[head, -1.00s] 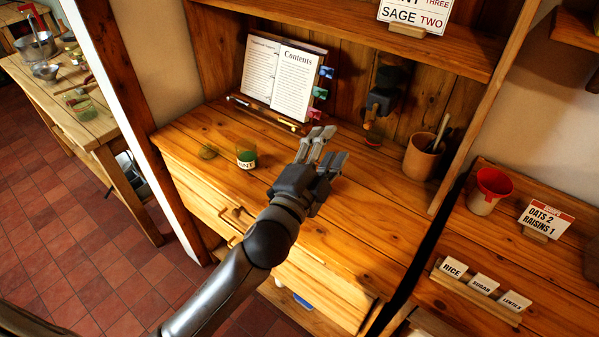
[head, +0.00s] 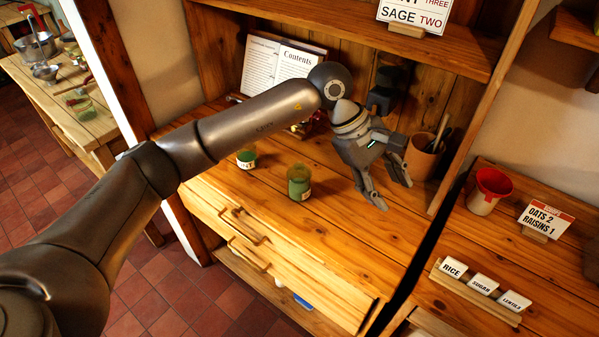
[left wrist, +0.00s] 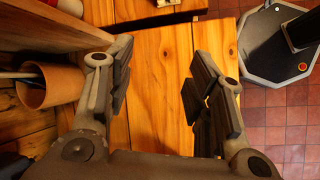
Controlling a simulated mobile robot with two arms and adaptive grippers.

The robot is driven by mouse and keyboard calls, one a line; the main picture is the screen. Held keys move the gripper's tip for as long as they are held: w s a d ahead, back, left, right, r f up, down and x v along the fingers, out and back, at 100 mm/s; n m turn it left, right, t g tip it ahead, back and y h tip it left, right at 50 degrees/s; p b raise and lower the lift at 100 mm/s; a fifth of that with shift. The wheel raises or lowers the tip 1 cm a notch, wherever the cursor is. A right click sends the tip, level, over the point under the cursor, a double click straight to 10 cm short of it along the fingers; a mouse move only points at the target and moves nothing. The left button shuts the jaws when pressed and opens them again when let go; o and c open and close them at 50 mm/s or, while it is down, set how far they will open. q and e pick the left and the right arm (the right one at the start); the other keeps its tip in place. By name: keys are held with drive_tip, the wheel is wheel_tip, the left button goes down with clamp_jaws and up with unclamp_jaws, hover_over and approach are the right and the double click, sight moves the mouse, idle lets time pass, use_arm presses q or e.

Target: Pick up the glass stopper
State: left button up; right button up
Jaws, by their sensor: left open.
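I cannot make out a glass stopper in either view now. My left arm covers part of the desk top, including the spot left of the labelled green jar (head: 246,158). My left gripper (head: 392,192) is open and empty above the right part of the desk, fingers pointing down. In the left wrist view its spread fingers (left wrist: 162,95) have only bare wood between them. A second green jar (head: 299,183) stands left of the gripper, apart from it. My right gripper is not in view.
A clay pot with utensils (head: 424,157) stands close behind and right of the gripper; it also shows in the left wrist view (left wrist: 52,88). An open book (head: 277,66) leans at the back. The desk's front right is clear.

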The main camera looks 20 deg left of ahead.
use_arm(q)
drive_tip(key=w+a+r+t+y, duration=0.1)
drive_tip(key=w+a+y, duration=0.35)
drive_tip(key=a, duration=0.55)
drive_tip(key=y+p, duration=0.2)
drive_tip(key=y, duration=0.2)
hover_over(299, 165)
drive_tip(key=d, duration=0.1)
drive_tip(key=shift+f+m+t, duration=0.3)
drive_tip(key=shift+f, duration=0.45)
drive_tip(key=shift+w+f, duration=0.1)
drive_tip(key=shift+f, duration=0.2)
drive_tip(key=shift+a+f+h, duration=0.1)
drive_tip(key=shift+f+h, duration=0.15)
drive_tip(key=shift+f, duration=0.25)
drive_tip(key=f+p, duration=0.2)
drive_tip(key=f, duration=0.1)
drive_tip(key=shift+a+f, duration=0.1)
drive_tip(key=shift+a, duration=0.2)
drive_tip(key=shift+f, duration=0.6)
clamp_jaws()
